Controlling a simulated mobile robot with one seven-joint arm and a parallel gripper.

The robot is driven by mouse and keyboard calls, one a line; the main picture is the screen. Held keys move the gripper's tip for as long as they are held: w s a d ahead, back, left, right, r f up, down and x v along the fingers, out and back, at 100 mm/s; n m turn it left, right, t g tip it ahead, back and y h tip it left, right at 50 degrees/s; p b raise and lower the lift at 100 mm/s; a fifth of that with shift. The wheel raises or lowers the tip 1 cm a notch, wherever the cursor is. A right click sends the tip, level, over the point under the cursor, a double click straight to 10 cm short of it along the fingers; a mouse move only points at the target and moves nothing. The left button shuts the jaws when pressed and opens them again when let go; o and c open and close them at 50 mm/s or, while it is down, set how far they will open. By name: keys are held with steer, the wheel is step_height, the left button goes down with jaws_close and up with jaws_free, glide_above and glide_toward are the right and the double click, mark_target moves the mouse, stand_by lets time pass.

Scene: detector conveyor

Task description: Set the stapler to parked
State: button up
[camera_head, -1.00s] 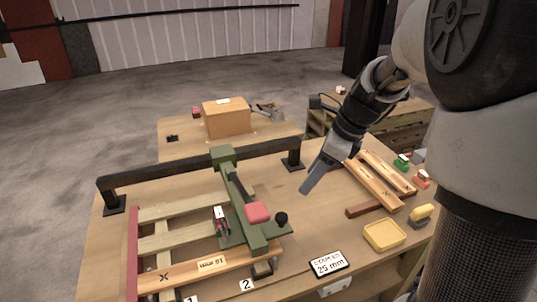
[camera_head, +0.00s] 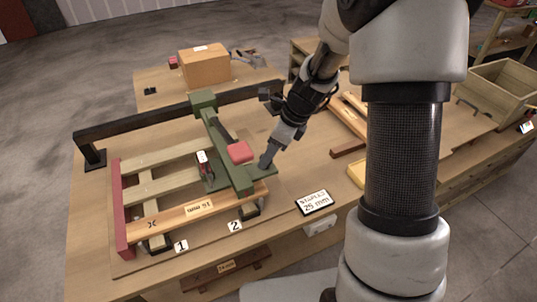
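The stapler is a green arm (camera_head: 224,139) with a red pad (camera_head: 240,152) on top. It reaches forward from a black rail (camera_head: 140,122) over a wooden pallet frame (camera_head: 165,187), with a green plate at its front end. My gripper (camera_head: 264,163) points down at the right front of the stapler, beside the red pad, where the stapler's black knob was seen earlier. The knob is now hidden by the gripper. I cannot tell whether the fingers are open, or whether they touch or hold the knob.
A sign reading 25 mm (camera_head: 314,202) lies at the table's front. A cardboard box (camera_head: 205,67) stands behind the rail. A wooden crate (camera_head: 497,90) stands at the far right.

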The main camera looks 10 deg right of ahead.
steer(key=shift+w+a+f, duration=0.1)
steer(key=shift+a+f, duration=0.05)
steer(key=shift+f, duration=0.25)
steer(key=shift+c, duration=0.5)
jaws_close()
steer(key=w+d+p, duration=0.1)
steer(key=w+d, duration=0.1)
steer(key=d, duration=0.7)
steer(key=w+d+p, duration=0.1)
steer(key=w+d, duration=0.2)
steer(key=d, duration=0.6)
steer(key=shift+w+d, duration=0.2)
steer(key=shift+d, duration=0.2)
steer(key=shift+r, duration=0.15)
steer(key=shift+o, duration=0.5)
jaws_free()
steer(key=shift+d, duration=0.1)
